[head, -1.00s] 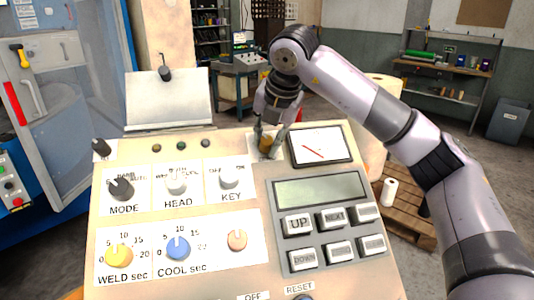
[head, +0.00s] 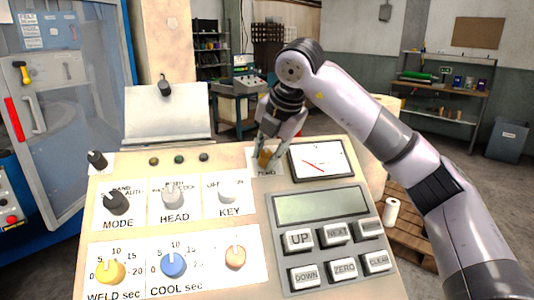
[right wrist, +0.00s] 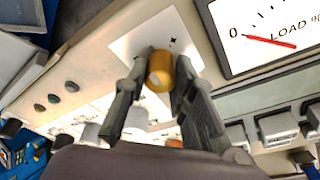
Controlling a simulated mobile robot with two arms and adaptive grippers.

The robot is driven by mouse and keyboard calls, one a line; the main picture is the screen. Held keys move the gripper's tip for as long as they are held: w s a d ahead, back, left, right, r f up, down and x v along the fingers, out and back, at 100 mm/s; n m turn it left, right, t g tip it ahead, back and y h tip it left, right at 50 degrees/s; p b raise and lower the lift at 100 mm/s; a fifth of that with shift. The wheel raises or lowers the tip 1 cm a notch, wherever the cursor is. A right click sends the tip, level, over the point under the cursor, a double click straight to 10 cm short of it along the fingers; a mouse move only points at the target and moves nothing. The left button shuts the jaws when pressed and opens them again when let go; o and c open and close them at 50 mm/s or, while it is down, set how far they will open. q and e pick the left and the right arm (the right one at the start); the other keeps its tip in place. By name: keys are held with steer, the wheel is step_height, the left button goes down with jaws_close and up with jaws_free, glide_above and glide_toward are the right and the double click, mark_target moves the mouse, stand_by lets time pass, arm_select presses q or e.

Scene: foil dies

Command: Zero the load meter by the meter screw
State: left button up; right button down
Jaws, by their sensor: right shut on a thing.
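The meter screw (right wrist: 160,71) is a brass-coloured round knob on a white plate at the top of the console, left of the load meter (head: 319,159). My right gripper (head: 266,157) is shut on it, with one finger on each side, as the right wrist view (right wrist: 159,80) shows. The load meter (right wrist: 275,35) has a white face in a dark frame. My left gripper is not in view.
Below the meter are a display (head: 320,204) and several grey push buttons. Mode, head and key selectors (head: 117,202) and a yellow dial (head: 110,270) and blue dial (head: 173,263) fill the left. A clipboard-like sheet (head: 167,112) stands at the back left.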

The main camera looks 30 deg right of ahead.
steer(key=c, duration=1.3)
jaws_free()
steer(key=shift+c, duration=0.2)
steer(key=shift+r, duration=0.1)
steer(key=v, duration=1.2)
